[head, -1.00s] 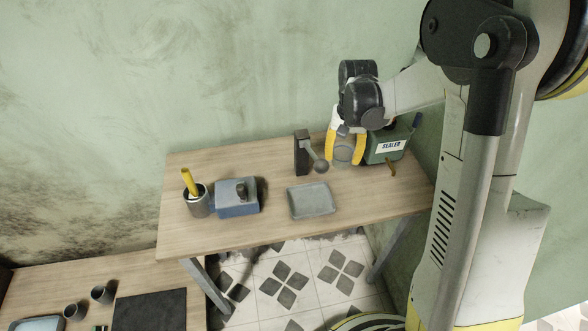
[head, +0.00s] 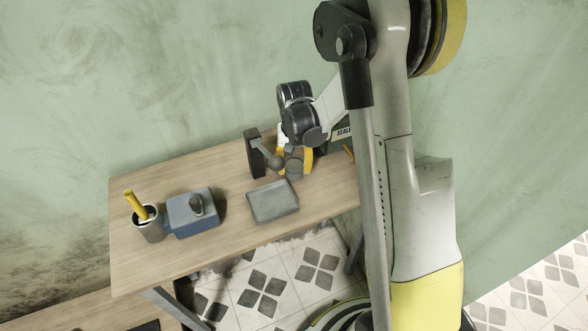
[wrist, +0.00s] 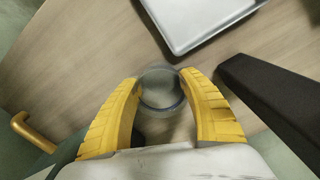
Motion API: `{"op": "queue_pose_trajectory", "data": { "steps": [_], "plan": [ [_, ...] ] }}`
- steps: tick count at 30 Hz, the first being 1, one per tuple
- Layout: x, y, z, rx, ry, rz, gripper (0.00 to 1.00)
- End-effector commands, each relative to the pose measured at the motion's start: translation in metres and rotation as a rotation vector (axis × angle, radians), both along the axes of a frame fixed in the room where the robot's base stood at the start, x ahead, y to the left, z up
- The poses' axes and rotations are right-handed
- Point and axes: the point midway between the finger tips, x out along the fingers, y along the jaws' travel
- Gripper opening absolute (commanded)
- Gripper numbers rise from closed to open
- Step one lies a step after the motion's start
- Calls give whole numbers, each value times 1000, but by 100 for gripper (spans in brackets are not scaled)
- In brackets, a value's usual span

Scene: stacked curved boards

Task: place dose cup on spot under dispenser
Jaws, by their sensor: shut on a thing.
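My gripper (head: 294,163) has its yellow fingers shut on a small grey, see-through dose cup (wrist: 160,92). In the head view the cup (head: 294,168) shows between the fingers, close over the table's back part. The post also stands at the right in the wrist view (wrist: 270,92). I cannot tell for sure which thing is the dispenser, and no marked spot is clear. Whether the cup touches the table is unclear.
A grey tray (head: 272,214) lies in front of the post. A blue box with a dark knob (head: 193,216) and a cup with a yellow item (head: 148,229) stand left. A green sealer (head: 342,135) is partly hidden behind my arm. Bare wood (head: 150,190) lies at the back left.

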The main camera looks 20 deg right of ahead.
Motion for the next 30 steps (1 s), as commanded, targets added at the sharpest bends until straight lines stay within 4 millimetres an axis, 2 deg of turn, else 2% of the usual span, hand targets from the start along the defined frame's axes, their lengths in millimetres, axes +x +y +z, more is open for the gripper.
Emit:
{"op": "queue_pose_trajectory", "data": {
  "steps": [7, 8, 9, 20, 23, 30],
  "plan": [
    [0, 0, -4, 0, 0, 0, 19],
    [0, 0, -3, 0, 0, 0, 58],
    [0, 0, -3, 0, 0, 0, 70],
    [0, 0, 1, 0, 0, 0, 71],
    [0, 0, 13, 0, 0, 0, 71],
    [0, 0, 68, 0, 0, 0, 71]
  ]
}}
